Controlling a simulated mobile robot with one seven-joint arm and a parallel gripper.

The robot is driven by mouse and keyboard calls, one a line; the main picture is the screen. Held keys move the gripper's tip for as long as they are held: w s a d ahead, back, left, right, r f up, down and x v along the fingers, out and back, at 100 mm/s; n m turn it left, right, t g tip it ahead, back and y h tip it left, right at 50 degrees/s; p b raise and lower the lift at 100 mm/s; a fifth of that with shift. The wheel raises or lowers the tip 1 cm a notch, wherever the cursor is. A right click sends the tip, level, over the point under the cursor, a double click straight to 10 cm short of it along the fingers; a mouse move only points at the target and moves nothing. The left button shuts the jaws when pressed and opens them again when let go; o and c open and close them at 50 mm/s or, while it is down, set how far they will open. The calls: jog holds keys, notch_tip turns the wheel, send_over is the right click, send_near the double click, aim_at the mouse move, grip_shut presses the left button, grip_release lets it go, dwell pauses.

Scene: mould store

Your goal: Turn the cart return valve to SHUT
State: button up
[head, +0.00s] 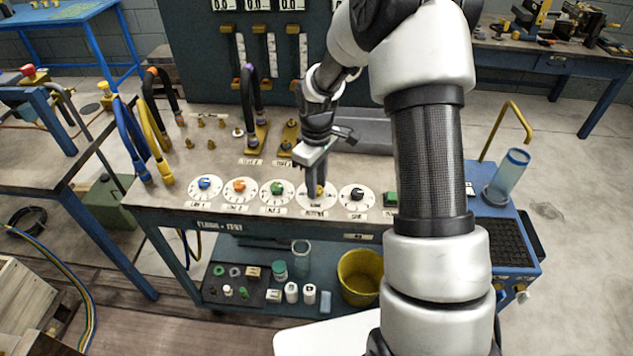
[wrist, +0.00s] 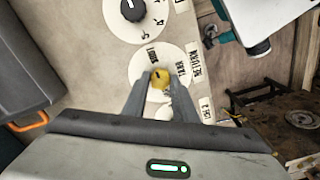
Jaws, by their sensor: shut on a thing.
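The return valve is a small yellow knob (wrist: 161,79) on a round white dial (wrist: 143,68), beside a label reading RETURN in the wrist view. In the head view its dial (head: 307,202) is among a row of dials along the bench's front edge, mostly covered by my gripper. My gripper (wrist: 157,87) points down and is shut on the yellow knob, one finger on each side. A dark mark shows on the knob, but I cannot tell which dial position it points to. The small dial lettering is not clearly readable.
A black knob (head: 357,193) is close on the right and a green knob (head: 277,188) on the left. Orange (head: 239,185) and blue (head: 204,183) knobs are further left. Hoses and brass fittings stand behind. A yellow bucket (head: 361,277) is on the lower shelf.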

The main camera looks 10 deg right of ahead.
dwell(0.3)
jog(key=o, duration=1)
jog(key=shift+o, duration=0.2)
jog(key=shift+r, duration=0.1)
notch_tip(320, 180, up, 17)
jog(key=p, duration=0.1)
jog(key=shift+r+p, duration=0.15)
jog(key=shift+p, duration=0.15)
